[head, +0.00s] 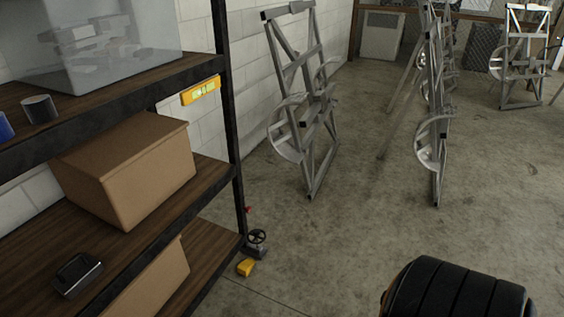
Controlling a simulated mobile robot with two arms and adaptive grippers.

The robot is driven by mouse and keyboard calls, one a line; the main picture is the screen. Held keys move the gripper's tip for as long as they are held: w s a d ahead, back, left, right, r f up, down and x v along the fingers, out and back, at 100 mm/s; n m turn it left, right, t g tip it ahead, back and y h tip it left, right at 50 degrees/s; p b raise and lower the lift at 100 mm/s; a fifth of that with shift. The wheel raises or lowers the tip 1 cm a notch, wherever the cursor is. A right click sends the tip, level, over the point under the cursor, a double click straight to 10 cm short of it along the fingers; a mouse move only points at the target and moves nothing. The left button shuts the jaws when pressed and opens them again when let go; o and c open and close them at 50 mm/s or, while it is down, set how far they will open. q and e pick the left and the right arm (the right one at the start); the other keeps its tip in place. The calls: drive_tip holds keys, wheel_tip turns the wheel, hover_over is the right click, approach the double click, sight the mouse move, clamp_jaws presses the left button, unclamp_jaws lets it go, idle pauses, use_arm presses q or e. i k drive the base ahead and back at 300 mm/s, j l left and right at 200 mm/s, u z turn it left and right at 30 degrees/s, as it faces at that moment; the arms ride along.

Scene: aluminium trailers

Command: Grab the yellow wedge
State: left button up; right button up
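A small yellow wedge (246,267) lies on the concrete floor in the head view, beside the foot of the shelf's front post. It is close to a dark metal piece with a round handwheel (257,239). No gripper touches the wedge. Neither of my grippers shows in the head view. A black ribbed part at the bottom right may be my own arm, but I cannot tell.
Aluminium trailer frames (305,100) stand further back. The floor (340,240) right of the wedge is clear.

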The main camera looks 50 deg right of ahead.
sight(244, 268)
drive_tip(key=z, duration=1.15)
